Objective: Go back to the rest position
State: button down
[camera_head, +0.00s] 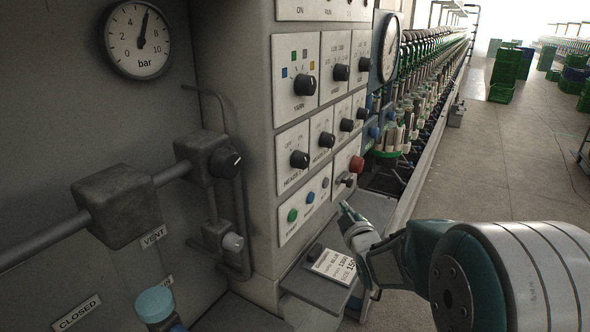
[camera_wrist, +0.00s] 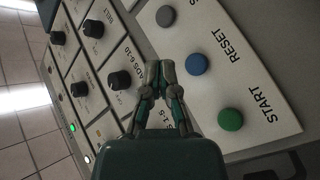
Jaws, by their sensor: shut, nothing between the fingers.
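My gripper (camera_head: 346,213) is shut and empty in the head view, in front of the lower part of the control panel (camera_head: 285,213). In the wrist view the closed fingertips of my gripper (camera_wrist: 160,70) point at the panel, beside the blue RESET button (camera_wrist: 197,64). I cannot tell whether they touch the panel there. The green START button (camera_wrist: 230,119) is to the lower right of the fingers, and a grey button (camera_wrist: 166,16) is above them. My arm comes in from the right side of the head view.
A small shelf (camera_head: 318,287) with a label card (camera_head: 334,265) is below my gripper. A pipe with a valve (camera_head: 225,162), a gauge (camera_head: 137,40) and a turquoise-capped item (camera_head: 154,304) are to the left. A red button (camera_head: 356,164) is on the panel. An open aisle (camera_head: 480,150) lies at right.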

jog(key=s+a+m+g+h, duration=0.1)
jog(key=s+m+g, duration=0.4)
jog(key=s, duration=1.2)
jog(key=s+m+g+h, duration=0.1)
jog(key=s+m+g, duration=0.4)
jog(key=s, duration=1.2)
jog(key=shift+a+m+g, duration=0.35)
jog(key=shift+m+g, duration=0.05)
jog(key=shift+g, duration=0.7)
jog(key=shift+f, duration=0.1)
